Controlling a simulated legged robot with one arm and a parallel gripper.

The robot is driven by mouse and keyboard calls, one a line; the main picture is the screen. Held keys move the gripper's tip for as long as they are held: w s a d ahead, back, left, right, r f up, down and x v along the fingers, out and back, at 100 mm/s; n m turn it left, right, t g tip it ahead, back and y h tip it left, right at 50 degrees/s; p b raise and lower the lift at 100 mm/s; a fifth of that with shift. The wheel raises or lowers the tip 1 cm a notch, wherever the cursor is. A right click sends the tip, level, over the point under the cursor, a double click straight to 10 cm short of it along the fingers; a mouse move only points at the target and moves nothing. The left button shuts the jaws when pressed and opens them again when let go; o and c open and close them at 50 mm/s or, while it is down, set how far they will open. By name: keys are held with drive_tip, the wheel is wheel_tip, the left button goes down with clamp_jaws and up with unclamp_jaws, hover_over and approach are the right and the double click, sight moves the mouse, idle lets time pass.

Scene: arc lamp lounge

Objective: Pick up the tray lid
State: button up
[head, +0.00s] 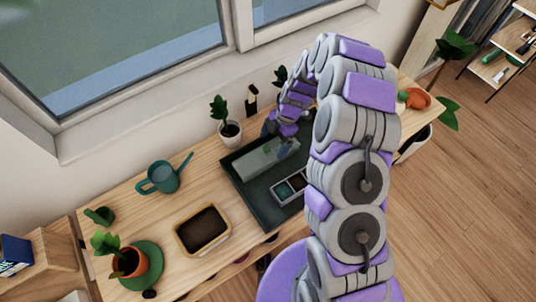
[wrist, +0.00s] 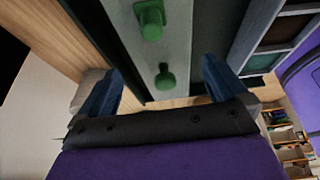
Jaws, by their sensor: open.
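The tray lid (head: 262,160) is a long, pale, see-through piece lying on the back part of a dark green tray (head: 246,190). In the wrist view the lid (wrist: 178,45) is a pale strip with two green knobs along it. My gripper (head: 280,127) is over the lid's far right end. In the wrist view the blue fingers of my gripper (wrist: 162,85) are spread wide, one on each side of the strip. I cannot tell whether they touch it. My arm hides the tray's right side.
A divided box (head: 291,187) sits in the tray's front part. A potted plant (head: 230,130) stands behind the tray. A teal watering can (head: 163,178) and a soil-filled pan (head: 203,229) are to the left. A potted plant on a green saucer (head: 150,263) is farther left.

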sight(267, 154)
drive_tip(key=shift+s+a+f, duration=0.25)
drive_tip(key=shift+a+f, duration=0.4)
drive_tip(key=shift+f, duration=0.1)
drive_tip(key=shift+b+x, duration=0.5)
drive_tip(key=shift+x, duration=1.75)
drive_tip(key=shift+s+d, duration=0.15)
drive_tip(key=shift+s, duration=0.05)
drive_tip(key=shift+c, duration=0.5)
drive_tip(key=c, duration=0.8)
